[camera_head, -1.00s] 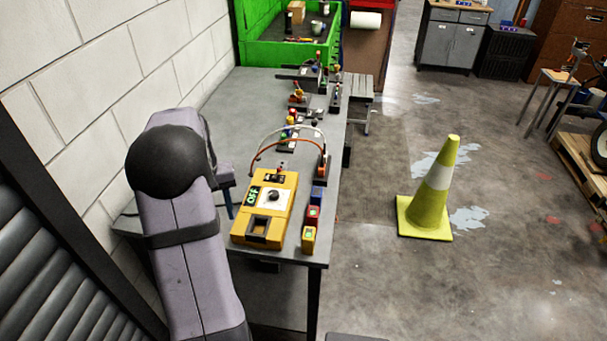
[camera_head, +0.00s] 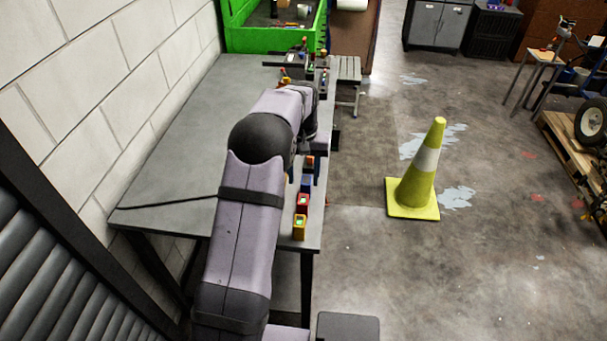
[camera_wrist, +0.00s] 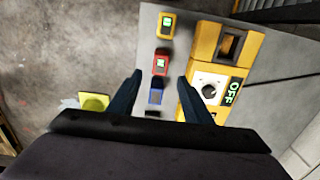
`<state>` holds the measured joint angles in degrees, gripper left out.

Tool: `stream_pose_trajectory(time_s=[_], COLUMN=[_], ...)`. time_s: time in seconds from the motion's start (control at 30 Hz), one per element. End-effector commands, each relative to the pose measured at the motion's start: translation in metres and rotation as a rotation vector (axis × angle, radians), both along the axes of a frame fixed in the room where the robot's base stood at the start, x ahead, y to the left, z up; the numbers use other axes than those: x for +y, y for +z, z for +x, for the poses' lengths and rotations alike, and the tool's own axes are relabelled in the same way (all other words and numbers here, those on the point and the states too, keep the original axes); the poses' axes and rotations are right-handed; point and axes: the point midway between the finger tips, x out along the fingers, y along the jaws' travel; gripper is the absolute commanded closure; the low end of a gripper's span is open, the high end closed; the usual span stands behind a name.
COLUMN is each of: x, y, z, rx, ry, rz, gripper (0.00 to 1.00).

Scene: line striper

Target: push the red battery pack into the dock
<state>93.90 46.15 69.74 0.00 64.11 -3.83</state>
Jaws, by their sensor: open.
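The red battery pack (camera_head: 302,203) stands in a row near the table's right edge, between a yellow pack (camera_head: 299,228) and a blue pack (camera_head: 306,185). In the wrist view the red pack (camera_wrist: 161,62) has a small green display on top. My gripper (camera_wrist: 160,76) is open above the row, one finger on each side, with the red pack just beyond the fingertips. The gap between the fingers looks empty. The yellow dock box (camera_wrist: 205,45) lies right of the row, with a dark square recess, a knob and an OFF label. My arm hides it in the head view.
The grey table (camera_head: 180,150) has clear surface on its left, with a black cable across it. Small items stand at its far end, before a green bin (camera_head: 250,38). A yellow cone (camera_head: 415,185) stands on the floor to the right.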

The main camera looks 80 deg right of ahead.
Motion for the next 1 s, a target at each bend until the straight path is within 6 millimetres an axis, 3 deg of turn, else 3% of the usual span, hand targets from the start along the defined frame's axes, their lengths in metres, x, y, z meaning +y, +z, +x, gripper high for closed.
stream_pose_trajectory(time_s=[1.0], x=[0.0], y=[-0.091], z=[0.001], rx=[0.0], ry=[0.001], rz=[0.001], gripper=[0.55])
